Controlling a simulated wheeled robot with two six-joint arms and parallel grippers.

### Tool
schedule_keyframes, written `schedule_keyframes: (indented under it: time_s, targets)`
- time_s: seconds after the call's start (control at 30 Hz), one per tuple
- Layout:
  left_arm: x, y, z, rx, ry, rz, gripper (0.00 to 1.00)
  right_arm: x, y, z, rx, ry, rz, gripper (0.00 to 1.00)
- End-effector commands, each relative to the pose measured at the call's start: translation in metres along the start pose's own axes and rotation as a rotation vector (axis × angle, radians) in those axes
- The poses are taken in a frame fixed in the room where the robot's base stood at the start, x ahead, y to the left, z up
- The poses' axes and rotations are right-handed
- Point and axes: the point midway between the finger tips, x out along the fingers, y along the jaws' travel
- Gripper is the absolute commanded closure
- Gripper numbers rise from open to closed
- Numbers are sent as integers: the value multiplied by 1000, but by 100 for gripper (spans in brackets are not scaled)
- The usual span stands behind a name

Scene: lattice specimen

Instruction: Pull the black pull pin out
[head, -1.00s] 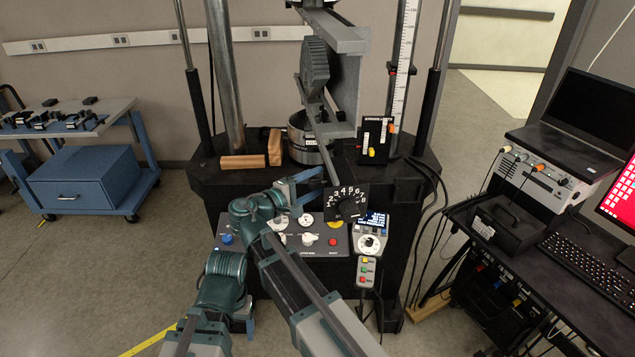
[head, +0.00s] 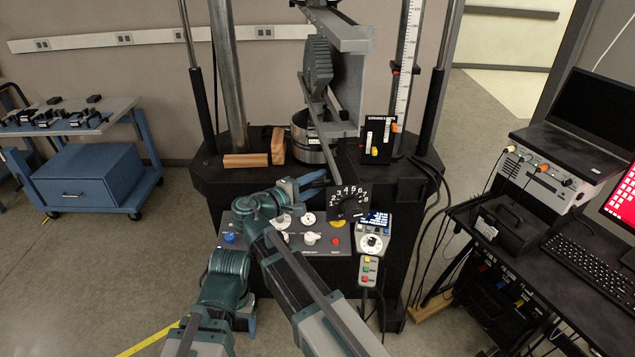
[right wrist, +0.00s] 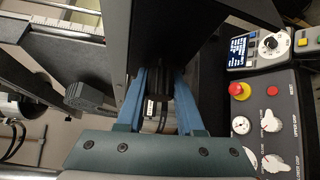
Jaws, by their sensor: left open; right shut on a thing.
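My right gripper (right wrist: 160,80) reaches in between dark surfaces in the right wrist view. Its two blue fingers are shut on a black piece (right wrist: 158,82), which appears to be the black pull pin; a small white label shows just below it. In the head view my right gripper (head: 305,186) is beside the black numbered dial plate (head: 349,201), above the control panel, and the pin is hidden there. My left gripper (head: 250,318) shows only as a small blue part low at left, mostly behind my arm; it is open and away from the machine.
The control panel (head: 270,240) with knobs and a red button lies just below my right gripper. A grey display box (head: 372,238) stands right of it. Wooden blocks (head: 246,160) lie on the black machine base. A blue cart (head: 85,180) and a computer desk (head: 540,250) flank the machine.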

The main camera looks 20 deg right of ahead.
Motion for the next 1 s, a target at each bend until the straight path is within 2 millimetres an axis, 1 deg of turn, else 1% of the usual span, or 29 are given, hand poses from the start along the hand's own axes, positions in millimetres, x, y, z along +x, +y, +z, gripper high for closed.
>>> schedule_keyframes:
  time_s: [0.63, 0.83, 1.0]
  targets:
    - [0, 0, 0, 0, 0, 0, 26, -1, -1, 0, 0, 1, -3, 100]
    - [0, 0, 0, 0, 0, 0, 26, -16, -1, -12, 0, 2, -4, 100]
    - [0, 0, 0, 0, 0, 0, 26, -16, -2, -11, 1, 2, -5, 100]
